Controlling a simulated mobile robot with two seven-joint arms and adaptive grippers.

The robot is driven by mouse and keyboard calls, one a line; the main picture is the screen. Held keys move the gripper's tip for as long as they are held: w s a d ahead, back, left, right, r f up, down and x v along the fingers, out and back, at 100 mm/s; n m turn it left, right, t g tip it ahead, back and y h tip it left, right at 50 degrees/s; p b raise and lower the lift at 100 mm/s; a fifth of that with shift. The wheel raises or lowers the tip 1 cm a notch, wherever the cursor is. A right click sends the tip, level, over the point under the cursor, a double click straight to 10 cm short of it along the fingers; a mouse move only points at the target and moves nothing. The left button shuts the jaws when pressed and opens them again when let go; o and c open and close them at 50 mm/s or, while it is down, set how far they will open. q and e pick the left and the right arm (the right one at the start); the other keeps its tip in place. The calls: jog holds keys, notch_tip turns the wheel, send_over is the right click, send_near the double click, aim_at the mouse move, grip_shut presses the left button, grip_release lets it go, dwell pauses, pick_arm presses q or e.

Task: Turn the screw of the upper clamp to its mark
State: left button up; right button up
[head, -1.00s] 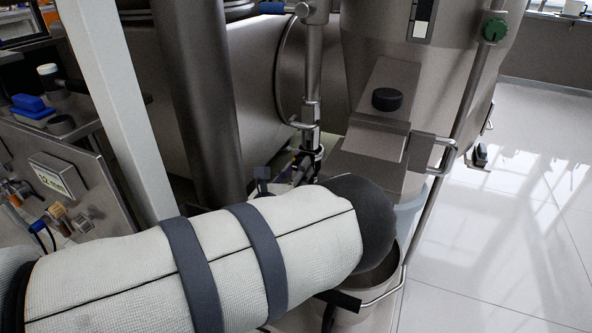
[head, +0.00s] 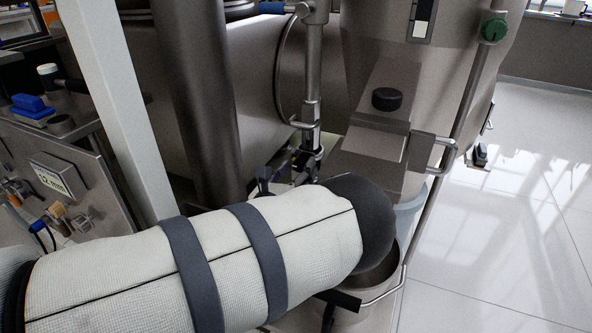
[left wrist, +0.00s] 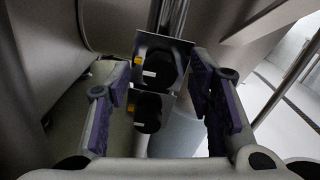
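In the left wrist view, two dark, rounded knob-like parts sit one above the other, each with a yellow tag and a white bar. The higher one, which looks like the upper clamp's screw (left wrist: 158,66), lies against a shiny metal plate (left wrist: 183,47). The lower dark knob (left wrist: 149,112) is just beneath. My left gripper (left wrist: 163,92) is open, its purple-padded fingers on either side of the knobs with gaps visible. I cannot tell the depth or read the mark. My right gripper is not in view.
A vertical metal pipe (head: 312,85) stands behind the gripper. A sloped steel chute with a black knob (head: 387,99) is to the right, above a metal bucket (head: 385,275). A panel with a small display (head: 58,178) stands left. The floor at right is clear.

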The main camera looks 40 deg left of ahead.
pick_arm(q)
jog(key=v, duration=1.2)
jog(key=shift+f, duration=0.1)
